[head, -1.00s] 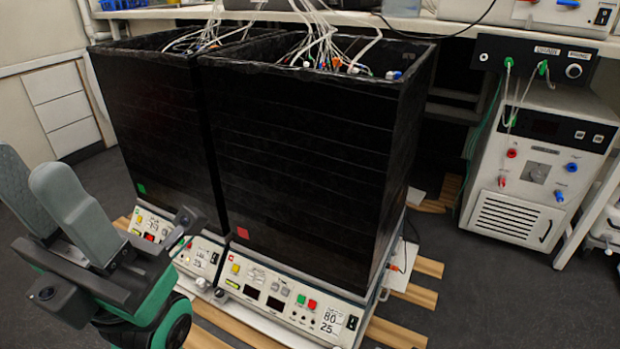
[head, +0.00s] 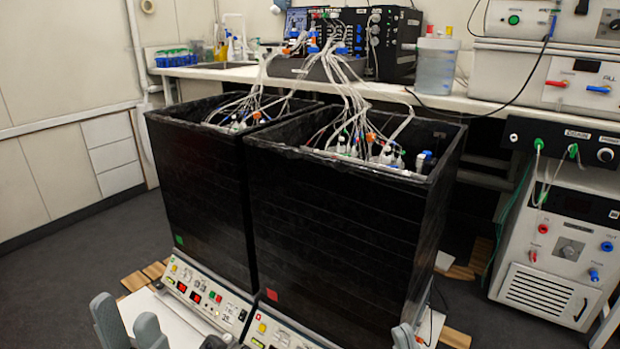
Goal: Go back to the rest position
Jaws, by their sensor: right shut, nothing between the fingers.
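My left gripper (head: 130,324) is at the bottom left of the head view, in front of the left bioreactor's control panel. Its two grey fingers point up with a gap between them, and nothing shows in the gap. My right gripper (head: 405,336) shows only as small grey fingertips at the bottom edge, by the front right corner of the right bioreactor. It is shut and empty; the rest of it is out of the frame.
Two black box-shaped bioreactors, left (head: 200,190) and right (head: 335,230), stand side by side with tubes rising from their open tops. A white bench (head: 420,97) runs behind. A white cabinet unit (head: 550,240) stands at right. Floor (head: 80,250) at left is clear.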

